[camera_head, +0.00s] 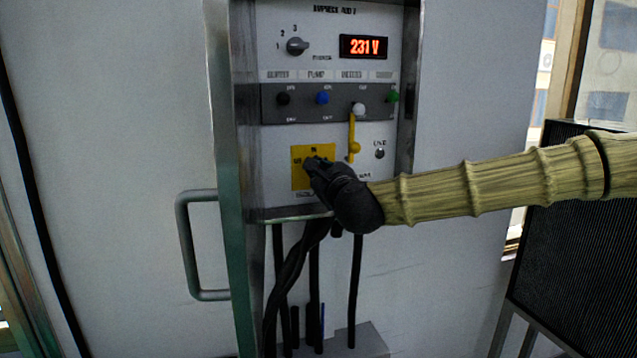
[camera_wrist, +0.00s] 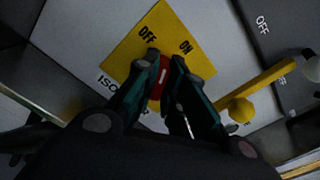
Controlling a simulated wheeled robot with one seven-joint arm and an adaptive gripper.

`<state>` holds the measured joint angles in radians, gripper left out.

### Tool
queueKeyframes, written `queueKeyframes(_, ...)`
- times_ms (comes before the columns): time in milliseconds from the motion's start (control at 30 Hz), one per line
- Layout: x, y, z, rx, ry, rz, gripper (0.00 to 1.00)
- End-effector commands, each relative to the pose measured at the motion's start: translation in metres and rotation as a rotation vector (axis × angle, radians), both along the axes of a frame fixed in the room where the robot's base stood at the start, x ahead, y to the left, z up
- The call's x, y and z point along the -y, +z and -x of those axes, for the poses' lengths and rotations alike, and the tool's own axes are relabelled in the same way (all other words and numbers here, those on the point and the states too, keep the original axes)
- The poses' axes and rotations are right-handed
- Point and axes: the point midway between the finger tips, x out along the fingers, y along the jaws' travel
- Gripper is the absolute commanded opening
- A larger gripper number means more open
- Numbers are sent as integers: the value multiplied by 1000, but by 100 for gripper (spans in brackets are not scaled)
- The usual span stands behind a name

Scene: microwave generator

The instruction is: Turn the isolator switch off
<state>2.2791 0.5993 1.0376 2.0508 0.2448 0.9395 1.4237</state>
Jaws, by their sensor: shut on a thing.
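The isolator switch is a red knob (camera_wrist: 160,84) on a yellow plate (camera_wrist: 165,28) marked OFF and ON in the wrist view. The plate also shows low on the panel in the head view (camera_head: 299,180). My gripper (camera_wrist: 172,72) is shut on the red knob, with one dark green finger on each side. It also shows in front of the plate in the head view (camera_head: 314,165). The fingers hide much of the knob, so I cannot tell clearly which mark it points at.
A yellow lever (camera_head: 352,140) hangs from a white-topped breaker right of the plate. Blue (camera_head: 322,98), black (camera_head: 283,99) and green (camera_head: 393,97) toggles sit in the same row. A rotary selector (camera_head: 297,46) and a 231 V display (camera_head: 363,47) are above. Black cables (camera_head: 284,275) hang below.

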Motion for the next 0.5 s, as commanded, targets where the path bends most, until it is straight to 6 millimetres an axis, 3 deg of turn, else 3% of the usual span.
queueKeyframes(500, -2, -3, 1, 154, -1, 467, 0)
